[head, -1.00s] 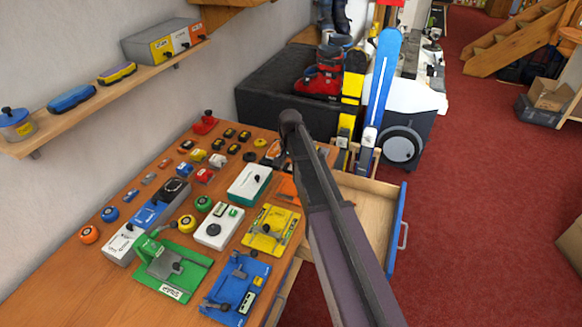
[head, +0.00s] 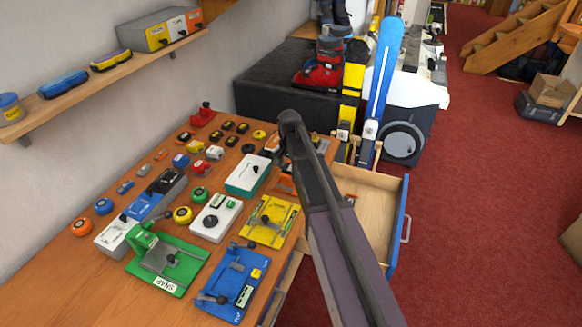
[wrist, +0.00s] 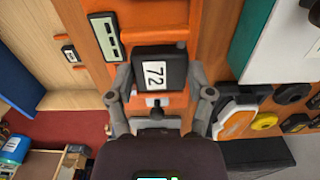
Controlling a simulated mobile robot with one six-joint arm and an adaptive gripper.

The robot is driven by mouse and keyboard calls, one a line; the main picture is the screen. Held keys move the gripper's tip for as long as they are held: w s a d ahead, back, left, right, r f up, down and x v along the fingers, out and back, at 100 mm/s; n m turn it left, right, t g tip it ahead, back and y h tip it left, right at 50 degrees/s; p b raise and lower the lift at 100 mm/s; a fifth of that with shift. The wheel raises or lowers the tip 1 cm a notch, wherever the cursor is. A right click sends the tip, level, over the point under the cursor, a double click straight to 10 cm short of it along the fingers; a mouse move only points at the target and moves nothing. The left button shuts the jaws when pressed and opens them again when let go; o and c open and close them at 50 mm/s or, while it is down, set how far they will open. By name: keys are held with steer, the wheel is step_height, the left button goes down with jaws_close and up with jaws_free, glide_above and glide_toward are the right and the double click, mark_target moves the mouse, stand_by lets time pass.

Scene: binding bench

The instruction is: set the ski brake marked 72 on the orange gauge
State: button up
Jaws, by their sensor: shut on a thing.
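The ski brake marked 72 (wrist: 150,75) is a dark block with a white label, between the fingers of my gripper (wrist: 160,100) in the wrist view. My gripper is shut on it. The orange gauge (wrist: 196,22) lies beneath and beyond the brake, with a small display panel (wrist: 106,38) on it. I cannot tell whether the brake touches the gauge. In the head view the orange gauge (head: 284,184) shows only in part at the bench's right edge. My arm hides the rest of it, and also the gripper and the brake.
An open drawer (head: 375,213) juts out right of the bench; a small labelled piece (wrist: 70,53) lies in it. Yellow (head: 270,221), blue (head: 236,284) and green (head: 168,262) gauges and a white-and-teal box (head: 248,174) crowd the bench. Red floor is clear at right.

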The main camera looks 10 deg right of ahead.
steer(key=shift+f+b, duration=0.6)
steer(key=shift+f, duration=0.25)
steer(key=shift+f+b, duration=0.6)
steer(key=shift+f, duration=0.05)
stand_by(1.2)
stand_by(0.4)
steer(key=o, duration=1.2)
steer(key=shift+c, duration=0.8)
steer(key=shift+w, duration=0.1)
steer(key=shift+r, duration=0.2)
